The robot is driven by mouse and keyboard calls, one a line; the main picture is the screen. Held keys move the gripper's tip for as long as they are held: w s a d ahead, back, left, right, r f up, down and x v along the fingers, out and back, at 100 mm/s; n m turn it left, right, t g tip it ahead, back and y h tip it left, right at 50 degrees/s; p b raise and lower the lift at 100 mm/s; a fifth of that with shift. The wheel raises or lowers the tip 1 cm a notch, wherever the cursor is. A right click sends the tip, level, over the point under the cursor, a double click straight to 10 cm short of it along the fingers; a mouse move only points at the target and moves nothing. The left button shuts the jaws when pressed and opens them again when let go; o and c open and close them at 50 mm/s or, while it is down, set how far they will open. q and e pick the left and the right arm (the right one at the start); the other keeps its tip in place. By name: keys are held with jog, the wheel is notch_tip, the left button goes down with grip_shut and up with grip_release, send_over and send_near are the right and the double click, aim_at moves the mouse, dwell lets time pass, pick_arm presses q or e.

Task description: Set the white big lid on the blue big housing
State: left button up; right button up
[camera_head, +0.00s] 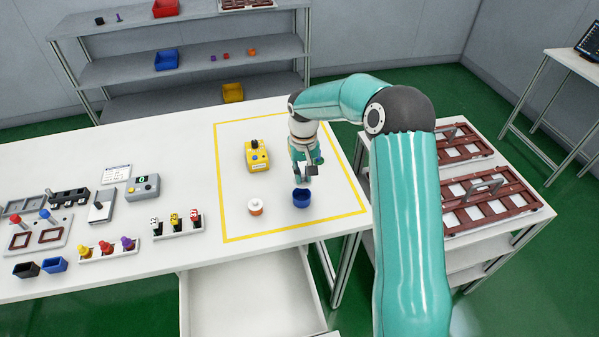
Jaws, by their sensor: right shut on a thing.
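The blue big housing (301,200) is a small open-topped cup inside the yellow outline on the table. It looks upright, and its dark inside shows from above. My right gripper (302,179) points down at the housing's back rim and is shut on it; the fingertips are small in this view. A white lid (255,203) with a small knob sits on an orange round body left of the blue housing. I cannot tell whether it is the big lid. My left gripper is not in view.
A yellow box (256,155) with a dark top stands behind the orange body. Trays, plugs, fuses and bins crowd the table's left. An open drawer (252,300) juts out at the front. Racks with brown frames (490,200) stand right. The outlined area's front left is clear.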

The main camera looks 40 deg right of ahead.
aim_at(302, 186)
jog(key=shift+w+a+f, duration=0.15)
jog(key=shift+w+f, duration=0.05)
jog(key=shift+s+f+b, duration=0.1)
jog(key=shift+f+b, duration=2.15)
jog(key=shift+f, duration=0.1)
dwell(0.4)
jog(key=shift+s+a+f+b, duration=0.15)
jog(key=shift+s+f+b, duration=0.15)
jog(key=shift+b, duration=0.45)
jog(key=o, duration=0.8)
